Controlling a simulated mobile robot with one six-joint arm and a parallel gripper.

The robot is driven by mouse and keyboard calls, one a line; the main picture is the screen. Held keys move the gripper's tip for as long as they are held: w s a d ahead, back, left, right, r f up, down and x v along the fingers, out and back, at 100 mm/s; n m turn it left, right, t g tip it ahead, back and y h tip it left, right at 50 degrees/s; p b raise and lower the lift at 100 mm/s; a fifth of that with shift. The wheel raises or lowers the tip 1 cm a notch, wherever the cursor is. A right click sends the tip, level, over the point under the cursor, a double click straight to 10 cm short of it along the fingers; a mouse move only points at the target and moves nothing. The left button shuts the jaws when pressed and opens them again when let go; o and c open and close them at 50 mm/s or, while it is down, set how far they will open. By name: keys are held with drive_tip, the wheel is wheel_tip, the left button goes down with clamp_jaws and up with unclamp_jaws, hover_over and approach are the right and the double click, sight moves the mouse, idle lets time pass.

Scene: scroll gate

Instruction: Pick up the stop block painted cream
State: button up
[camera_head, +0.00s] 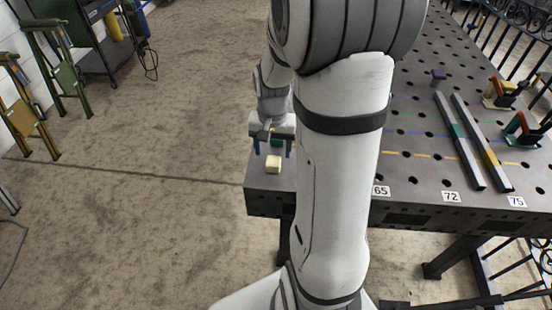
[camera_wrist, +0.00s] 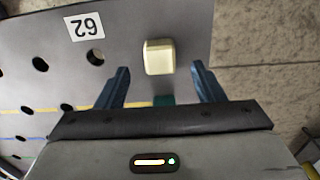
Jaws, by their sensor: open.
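The cream stop block (camera_head: 273,163) sits on the dark perforated welding table (camera_head: 262,181), near its left front corner. It also shows in the wrist view (camera_wrist: 159,57), just beyond the fingertips and roughly centred between them. My gripper (camera_head: 272,150) hangs above the table beside the block, with its two blue fingers apart. In the wrist view my gripper (camera_wrist: 160,72) is open and empty, with a gap on both sides of the block. A teal block (camera_wrist: 164,100) lies farther back, partly hidden by the gripper body.
Two long bars (camera_head: 460,140) lie on the table at the right. A purple block (camera_head: 438,75) and red-handled clamps (camera_head: 520,128) stand near them. Number labels line the front edge. My arm hides the table's middle. The table edge drops to the floor close to the block.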

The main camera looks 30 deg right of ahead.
sight(274, 160)
wheel_tip(274, 160, down, 6)
drive_tip(key=shift+d+r, duration=0.1)
drive_tip(key=shift+r, duration=0.1)
drive_tip(key=c, duration=1.2)
drive_tip(key=shift+r, duration=0.1)
drive_tip(key=shift+c, duration=0.2)
